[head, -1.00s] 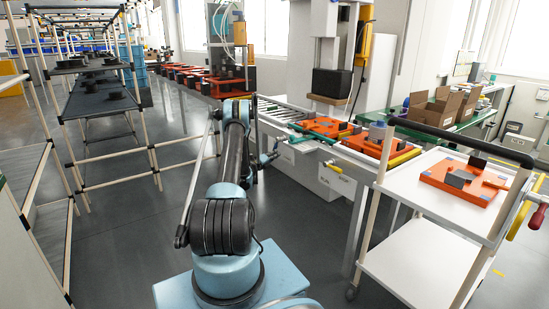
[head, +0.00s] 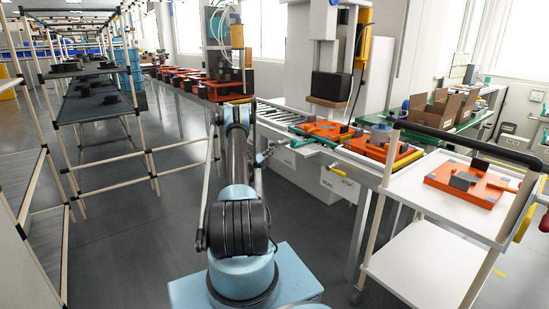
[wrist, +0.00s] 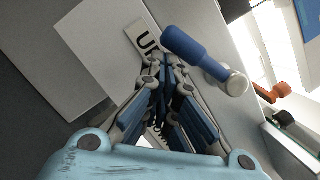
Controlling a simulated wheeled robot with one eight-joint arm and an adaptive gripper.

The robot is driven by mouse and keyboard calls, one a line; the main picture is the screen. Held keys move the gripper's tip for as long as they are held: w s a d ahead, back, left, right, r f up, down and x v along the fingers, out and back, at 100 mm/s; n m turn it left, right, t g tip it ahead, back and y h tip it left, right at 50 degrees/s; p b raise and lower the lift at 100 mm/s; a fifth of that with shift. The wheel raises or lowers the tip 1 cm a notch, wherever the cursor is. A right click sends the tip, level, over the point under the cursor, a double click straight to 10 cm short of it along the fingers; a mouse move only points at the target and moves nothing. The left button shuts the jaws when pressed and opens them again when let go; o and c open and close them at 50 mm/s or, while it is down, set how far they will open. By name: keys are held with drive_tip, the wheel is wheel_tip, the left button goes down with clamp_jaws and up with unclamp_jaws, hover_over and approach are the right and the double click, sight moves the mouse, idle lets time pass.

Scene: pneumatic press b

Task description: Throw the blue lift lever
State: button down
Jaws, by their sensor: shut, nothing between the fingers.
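The blue lift lever (wrist: 185,45) shows in the wrist view as a blue cylindrical grip with a pale round end (wrist: 236,85). It lies just past my fingertips, above and to their right. My gripper (wrist: 165,62) is shut and empty, and I cannot tell whether it touches the lever. A white label (wrist: 147,38) with dark letters, seemingly "UP", is on the panel behind the fingertips and is partly covered. In the head view my gripper (head: 263,157) is small beside the press line's front edge, and I cannot make out the blue lever there.
The press (head: 330,60) stands behind the roller conveyor (head: 283,113). A green handle (head: 314,142) and a yellow bar (head: 408,159) stick out along its front. A white trolley (head: 430,205) stands at the right, racks at the left. Grey floor between is clear.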

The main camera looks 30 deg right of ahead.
drive_tip(key=shift+w+a+r, duration=0.25)
drive_tip(key=shift+w+r, duration=0.75)
drive_tip(key=shift+r, duration=0.2)
drive_tip(key=shift+d, duration=0.1)
